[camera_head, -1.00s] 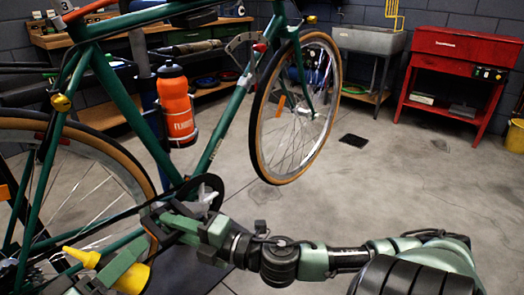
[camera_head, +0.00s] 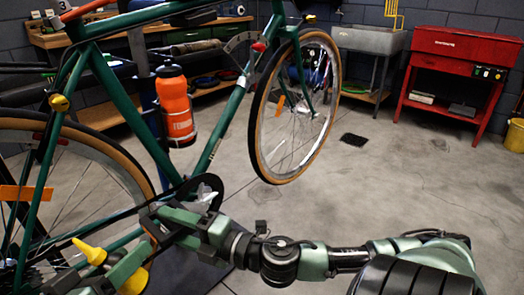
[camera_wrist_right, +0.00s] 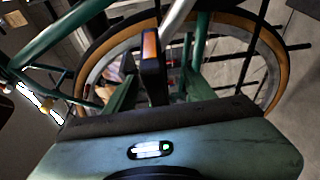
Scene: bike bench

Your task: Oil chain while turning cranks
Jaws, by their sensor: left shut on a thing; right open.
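The green bike (camera_head: 120,90) stands across the left of the head view. Its chain (camera_head: 110,219) runs back from the dark chainring (camera_head: 212,190) toward the rear wheel, partly hidden by my grippers. My left gripper (camera_head: 118,270), at the bottom left, is shut on a yellow oil bottle (camera_head: 135,284) whose nozzle points up and left. My right gripper (camera_head: 160,215) is by the cranks, above the left one. In the right wrist view, a dark pedal with an orange reflector (camera_wrist_right: 152,60) lies between its open fingers (camera_wrist_right: 153,92); contact is unclear. A silvery crank arm (camera_wrist_right: 178,18) shows beyond it.
The rear wheel (camera_head: 110,160) is close beside both grippers. An orange water bottle (camera_head: 176,105) sits on the frame. The front wheel (camera_head: 297,110) stands to the right.

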